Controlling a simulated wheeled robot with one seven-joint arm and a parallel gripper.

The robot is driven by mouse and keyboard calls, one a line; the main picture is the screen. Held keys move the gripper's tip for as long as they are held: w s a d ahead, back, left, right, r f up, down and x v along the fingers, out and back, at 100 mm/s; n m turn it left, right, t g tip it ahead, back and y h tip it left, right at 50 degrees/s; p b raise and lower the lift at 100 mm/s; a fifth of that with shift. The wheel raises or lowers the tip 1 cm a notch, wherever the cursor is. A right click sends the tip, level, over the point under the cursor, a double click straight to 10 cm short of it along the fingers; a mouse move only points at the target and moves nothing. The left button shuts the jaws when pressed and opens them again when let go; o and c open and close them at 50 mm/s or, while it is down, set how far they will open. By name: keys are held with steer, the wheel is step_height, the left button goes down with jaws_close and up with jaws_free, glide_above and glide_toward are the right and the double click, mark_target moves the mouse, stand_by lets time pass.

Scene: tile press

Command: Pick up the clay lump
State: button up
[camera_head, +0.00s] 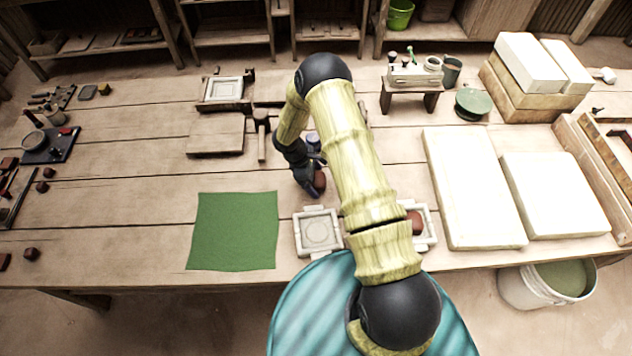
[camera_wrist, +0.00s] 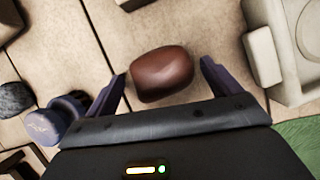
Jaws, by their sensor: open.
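A reddish-brown clay lump (camera_wrist: 162,72) lies on the wooden table and shows between the two fingers of my gripper (camera_wrist: 163,82) in the wrist view. The fingers are apart, one on each side of it, with visible space on both sides. In the head view the clay lump (camera_head: 320,182) shows beside my gripper (camera_head: 311,183), partly covered by it. Whether the fingers are down at the lump's height is hard to tell.
A pale square mould (camera_head: 318,232) sits just in front of the lump. Another mould (camera_head: 432,238) holding a reddish lump (camera_head: 414,222) is partly behind my arm. A green cloth (camera_head: 234,231) lies left. White slabs (camera_head: 470,190) lie right. A bluish object (camera_wrist: 62,118) stands near my left finger.

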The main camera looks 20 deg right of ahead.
mark_target(316, 182)
steer(key=shift+c, duration=0.8)
steer(key=shift+a, duration=0.15)
steer(key=c, duration=0.7)
steer(key=shift+s, duration=0.1)
steer(key=c, duration=0.4)
steer(key=shift+d, duration=0.4)
steer(key=shift+a+r, duration=0.15)
steer(key=shift+r, duration=0.4)
step_height(316, 182, up, 9)
steer(key=b, duration=0.2)
steer(key=s+f+m+g+y, duration=0.1)
steer(key=m, duration=0.2)
steer(key=s+f+m+g+y, duration=0.1)
steer(key=s+f+m, duration=0.1)
steer(key=m, duration=0.2)
steer(key=s+f+m+g+y, duration=0.1)
steer(key=m, duration=0.3)
steer(key=shift+s+f, duration=0.3)
steer(key=m, duration=0.2)
steer(key=m+y, duration=0.1)
steer(key=shift+s+a+f, duration=0.15)
steer(key=shift+s+f, duration=0.15)
